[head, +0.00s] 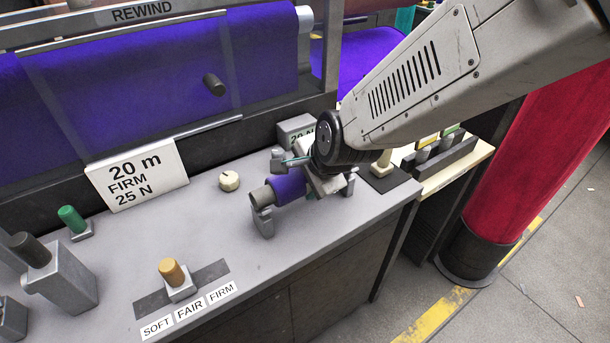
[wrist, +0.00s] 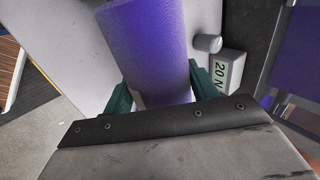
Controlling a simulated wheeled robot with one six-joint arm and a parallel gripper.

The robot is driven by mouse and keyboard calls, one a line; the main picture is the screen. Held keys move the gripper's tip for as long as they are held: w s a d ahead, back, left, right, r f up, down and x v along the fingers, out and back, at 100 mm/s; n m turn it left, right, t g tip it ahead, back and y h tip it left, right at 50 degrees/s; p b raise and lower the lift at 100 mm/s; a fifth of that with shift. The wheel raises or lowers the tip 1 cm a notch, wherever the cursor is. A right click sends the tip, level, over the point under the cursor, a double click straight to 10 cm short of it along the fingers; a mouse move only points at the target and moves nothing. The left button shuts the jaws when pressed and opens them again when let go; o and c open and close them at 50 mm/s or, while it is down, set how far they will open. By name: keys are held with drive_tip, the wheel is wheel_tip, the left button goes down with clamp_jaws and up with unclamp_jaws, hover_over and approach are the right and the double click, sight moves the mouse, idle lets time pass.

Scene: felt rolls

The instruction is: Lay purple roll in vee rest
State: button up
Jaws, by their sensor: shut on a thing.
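The purple roll (head: 288,188) has a grey core end and lies level in line with the vee rest (head: 263,222). Its left core end is at the top of the rest's left grey post; another grey post shows to the right, partly behind my gripper. I cannot tell whether the core touches the post or hangs just above it. My gripper (head: 303,178) is shut on the roll from above and hides its right part. In the wrist view, the purple roll (wrist: 145,45) sits between the green fingers of my gripper (wrist: 160,95).
A grey 20 N block (head: 297,129) stands just behind the roll, and a small cream knob (head: 229,181) to its left. A selector lever (head: 175,276) with SOFT, FAIR and FIRM labels is at the front. The bench top between is clear.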

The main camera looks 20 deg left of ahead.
drive_tip(key=shift+f, duration=0.2)
idle(0.6)
drive_tip(key=o, duration=1.3)
drive_tip(key=shift+o, duration=0.2)
drive_tip(key=v, duration=0.7)
drive_tip(key=shift+d+r, duration=0.15)
drive_tip(key=shift+r, duration=0.15)
drive_tip(key=shift+s, duration=0.15)
